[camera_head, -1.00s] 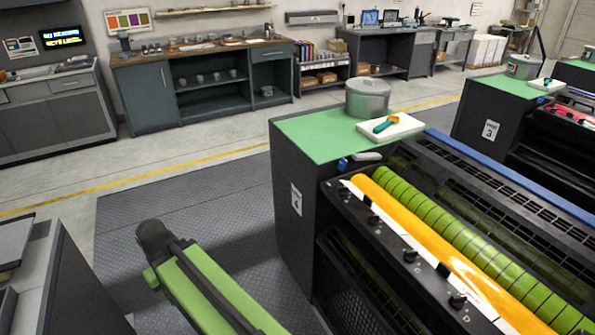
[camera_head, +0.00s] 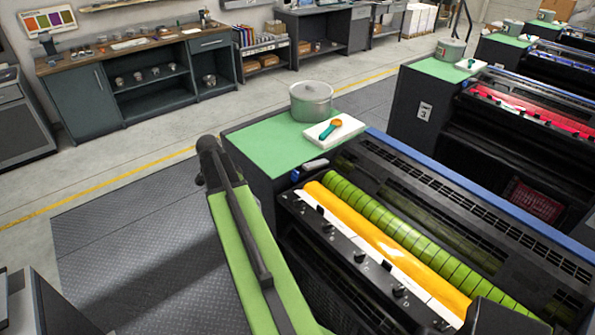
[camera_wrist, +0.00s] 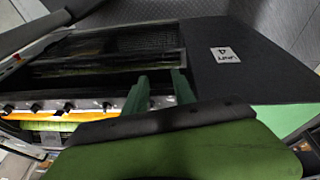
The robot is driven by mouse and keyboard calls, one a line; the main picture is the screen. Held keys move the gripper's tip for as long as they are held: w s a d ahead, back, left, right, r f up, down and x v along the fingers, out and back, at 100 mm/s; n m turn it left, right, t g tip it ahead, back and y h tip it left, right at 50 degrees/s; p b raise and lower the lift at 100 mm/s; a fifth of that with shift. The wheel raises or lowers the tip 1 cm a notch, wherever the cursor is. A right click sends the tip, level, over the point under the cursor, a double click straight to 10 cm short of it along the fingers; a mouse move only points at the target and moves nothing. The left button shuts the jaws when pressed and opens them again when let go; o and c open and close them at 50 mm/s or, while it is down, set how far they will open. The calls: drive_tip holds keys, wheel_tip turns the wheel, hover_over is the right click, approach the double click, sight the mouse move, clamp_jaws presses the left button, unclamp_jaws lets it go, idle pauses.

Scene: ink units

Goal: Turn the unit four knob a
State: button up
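Unit four (camera_head: 265,190) is the nearest dark press unit, with a green top, a yellow ink strip (camera_head: 375,235) and a green-banded roller. Its label (camera_wrist: 226,55) reads as unit 4 upside down in the wrist view. Several small black knobs line its front rail, one at the far end (camera_head: 297,198) and another midway (camera_head: 358,256). The wrist view also shows a knob (camera_wrist: 106,105). I cannot read which one is knob a. My gripper (camera_wrist: 160,80) has two green fingers, apart and empty, in front of the unit. No contact with a knob shows.
A metal pot (camera_head: 311,100) and a white tray (camera_head: 334,130) with an orange and teal tool stand on unit four's top. Unit 3 (camera_head: 425,110) stands behind to the right. Open floor with a dark mat (camera_head: 130,240) lies to the left.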

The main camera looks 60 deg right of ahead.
drive_tip(key=s+d+r+m+g+p, duration=0.1)
drive_tip(key=s+d+r+m+p, duration=0.45)
drive_tip(key=d, duration=0.65)
drive_tip(key=m+b, duration=0.1)
drive_tip(key=b, duration=1.7)
approach(298, 200)
drive_tip(key=x, duration=0.7)
drive_tip(key=shift+f, duration=0.4)
drive_tip(key=shift+s+d+f, duration=0.2)
drive_tip(key=shift+d+f, duration=0.05)
drive_tip(key=shift+f, duration=0.15)
drive_tip(key=shift+r, duration=0.1)
drive_tip(key=shift+c, duration=0.4)
clamp_jaws()
